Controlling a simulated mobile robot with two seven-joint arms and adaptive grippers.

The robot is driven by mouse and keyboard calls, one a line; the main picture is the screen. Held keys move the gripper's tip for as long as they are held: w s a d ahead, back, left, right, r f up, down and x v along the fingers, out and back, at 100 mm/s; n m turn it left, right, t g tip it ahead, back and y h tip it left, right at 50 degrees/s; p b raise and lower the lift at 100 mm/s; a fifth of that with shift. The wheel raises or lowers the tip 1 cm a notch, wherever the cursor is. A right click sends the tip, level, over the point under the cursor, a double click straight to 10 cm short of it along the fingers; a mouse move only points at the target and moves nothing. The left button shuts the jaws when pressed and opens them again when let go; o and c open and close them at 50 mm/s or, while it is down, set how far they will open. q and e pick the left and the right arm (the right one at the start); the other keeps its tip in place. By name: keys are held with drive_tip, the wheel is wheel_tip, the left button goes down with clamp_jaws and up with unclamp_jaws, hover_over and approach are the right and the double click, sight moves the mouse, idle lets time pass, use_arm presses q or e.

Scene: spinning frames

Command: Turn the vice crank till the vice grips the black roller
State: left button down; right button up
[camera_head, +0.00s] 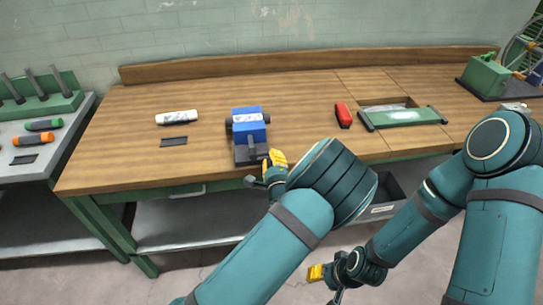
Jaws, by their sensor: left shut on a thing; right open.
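The blue vice (247,115) stands on the wooden bench near its front edge, with a dark base. A black end that looks like the black roller (229,126) sticks out at the vice's left side. Whether the jaws touch it cannot be told. My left gripper (258,174) is at the front of the vice, low by the bench edge. It is shut on what appears to be the vice crank, which the gripper and its yellow part mostly hide. My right gripper (334,290) is open, below and in front of the bench, away from the vice.
A white tube (177,117) and a dark flat piece (173,141) lie left of the vice. A red object (343,115) and a green-framed tray (405,116) lie to the right. A green machine (485,77) stands at far right. A grey side table (60,150) adjoins at left.

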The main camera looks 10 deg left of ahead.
use_arm(q)
drive_tip(key=shift+s+f+m, duration=0.1)
drive_tip(key=shift+f+m, duration=0.3)
drive_tip(key=shift+m, duration=0.1)
drive_tip(key=c, duration=0.9)
unclamp_jaws()
drive_tip(key=shift+s+a+r, duration=0.1)
drive_tip(key=shift+r, duration=0.05)
drive_tip(key=v, duration=1.2)
